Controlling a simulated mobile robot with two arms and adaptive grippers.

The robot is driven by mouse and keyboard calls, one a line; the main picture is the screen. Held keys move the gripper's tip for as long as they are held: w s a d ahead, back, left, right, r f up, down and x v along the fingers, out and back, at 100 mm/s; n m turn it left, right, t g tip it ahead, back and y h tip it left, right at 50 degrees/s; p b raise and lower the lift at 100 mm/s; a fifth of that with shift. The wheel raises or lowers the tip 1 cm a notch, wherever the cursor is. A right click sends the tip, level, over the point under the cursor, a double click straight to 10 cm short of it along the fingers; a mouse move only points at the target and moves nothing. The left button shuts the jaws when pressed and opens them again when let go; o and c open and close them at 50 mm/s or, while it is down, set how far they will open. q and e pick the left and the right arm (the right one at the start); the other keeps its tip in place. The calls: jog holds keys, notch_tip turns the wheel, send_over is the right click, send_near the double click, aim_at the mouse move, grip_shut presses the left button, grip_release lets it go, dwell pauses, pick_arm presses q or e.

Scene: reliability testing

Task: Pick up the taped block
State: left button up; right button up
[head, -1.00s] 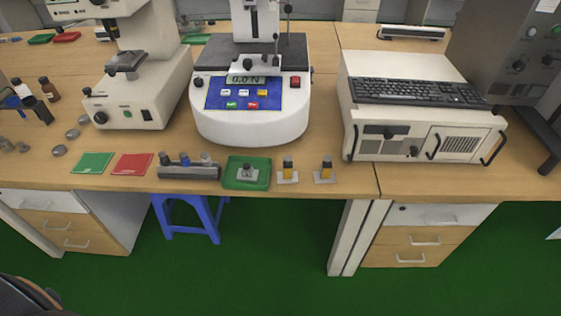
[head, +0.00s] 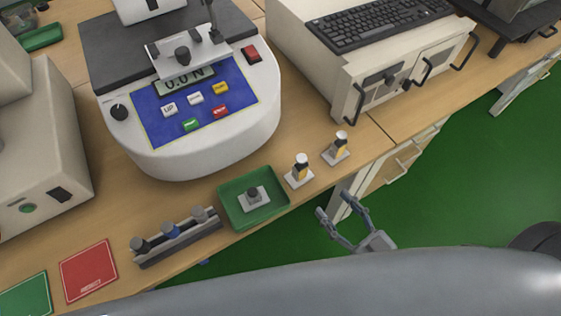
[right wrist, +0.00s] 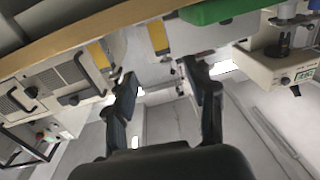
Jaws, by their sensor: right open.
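I cannot tell which is the taped one. In the right wrist view, two yellow blocks show at the top, one left (right wrist: 99,52) and one nearer the middle (right wrist: 158,37). My right gripper (head: 334,205) is open and empty, in front of the table edge, apart from both blocks. Its spread fingers also show in the right wrist view (right wrist: 160,84). My left gripper is out of view.
A green tray (head: 226,208) holds a grey piece on a white plate. A dark rack (head: 180,241) with several pegs stands left of it, then a red mat (head: 88,271). A force tester (head: 200,135) and a cream instrument case (head: 345,70) stand behind.

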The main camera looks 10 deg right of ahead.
aim_at(304, 169)
jog(key=x, duration=0.7)
jog(key=shift+d, duration=0.2)
jog(key=shift+w+a+p, duration=0.25)
jog(key=shift+w+p, duration=0.05)
jog(key=shift+w, duration=0.2)
jog(key=shift+w+a+r, duration=0.1)
jog(key=shift+w+a, duration=0.05)
jog(key=shift+w, duration=0.1)
jog(key=x, duration=0.4)
jog(key=shift+w+a+p, duration=0.2)
jog(key=shift+a+p, duration=0.1)
jog(key=shift+p, duration=0.05)
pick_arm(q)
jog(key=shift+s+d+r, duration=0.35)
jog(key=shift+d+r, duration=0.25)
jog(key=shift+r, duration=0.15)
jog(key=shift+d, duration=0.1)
pick_arm(e)
jog(key=shift+s, duration=0.1)
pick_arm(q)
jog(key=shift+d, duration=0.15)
pick_arm(e)
grip_shut()
